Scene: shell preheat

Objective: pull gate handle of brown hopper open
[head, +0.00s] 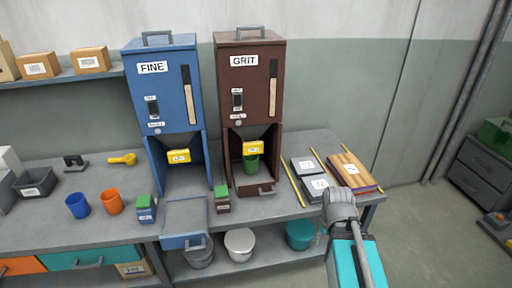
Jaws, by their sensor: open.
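The brown hopper (261,85), labelled GRIT, stands on the bench right of the blue hopper. A yellow piece (253,147), which looks like its gate handle, sits at the mouth of its funnel. A green cup (250,165) is directly below that piece, inside the hopper's open lower bay. A grey handle (266,191) is at the bay's base. My gripper (340,197) is at the bench's front right, apart from the hopper and to the right of and below the yellow piece. It is open; its fingers are hard to make out, and I see nothing held.
The blue hopper (165,90), labelled FINE, has a grey tray (185,214) jutting out in front. A small green-topped box (222,200) stands before the brown hopper. Dark scale-like plates (307,166) and a wooden board (352,170) lie to the right.

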